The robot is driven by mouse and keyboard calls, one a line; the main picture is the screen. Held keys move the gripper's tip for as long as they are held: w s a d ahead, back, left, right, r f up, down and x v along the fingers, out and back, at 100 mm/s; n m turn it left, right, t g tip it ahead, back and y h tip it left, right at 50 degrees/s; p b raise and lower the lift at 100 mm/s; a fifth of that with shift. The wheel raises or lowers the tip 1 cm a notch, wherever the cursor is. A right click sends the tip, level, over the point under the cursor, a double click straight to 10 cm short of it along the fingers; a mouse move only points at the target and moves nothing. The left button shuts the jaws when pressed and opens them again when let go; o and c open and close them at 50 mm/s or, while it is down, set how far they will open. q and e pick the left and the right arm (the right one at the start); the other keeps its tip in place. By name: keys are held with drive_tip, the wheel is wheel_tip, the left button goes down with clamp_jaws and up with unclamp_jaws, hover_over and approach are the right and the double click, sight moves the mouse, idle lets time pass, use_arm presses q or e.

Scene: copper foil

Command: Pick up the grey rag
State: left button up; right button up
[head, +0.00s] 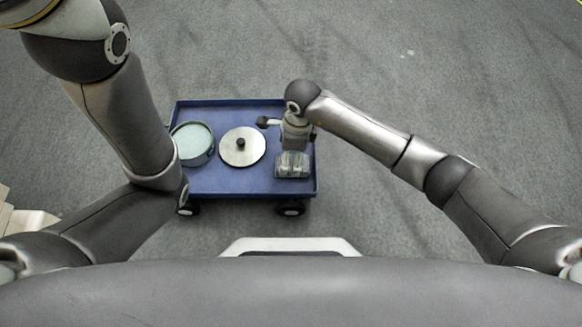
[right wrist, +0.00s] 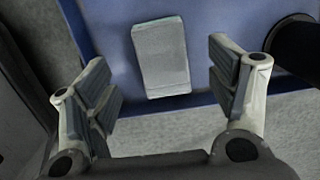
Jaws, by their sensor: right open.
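The grey rag (right wrist: 160,57) shows in the right wrist view as a flat, pale grey rectangle lying on the blue cart (right wrist: 110,45) near its edge. My right gripper (right wrist: 167,85) is open, with one finger on each side of the rag and clear space between both fingers and the cloth. No contact shows. In the head view my right gripper (head: 293,166) is over the right part of the blue cart (head: 220,186) and mostly covers the spot where the rag lies. My left gripper is out of view; only the left arm shows.
On the cart, left of my right gripper, lie a round silver lid (head: 255,157) with a black knob and a round pale-green container (head: 194,144). The cart has a raised rim and black wheels (head: 290,208). The grey floor around it is mostly clear.

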sight(291, 163)
drive_tip(key=shift+d+f+b, duration=0.15)
drive_tip(key=shift+f+b, duration=0.95)
drive_tip(key=shift+f, duration=0.15)
drive_tip(key=shift+d+f+b, duration=0.1)
drive_tip(key=shift+f+b, duration=1)
drive_tip(key=shift+f, duration=0.45)
drive_tip(key=shift+r, duration=0.1)
drive_tip(key=c, duration=1.1)
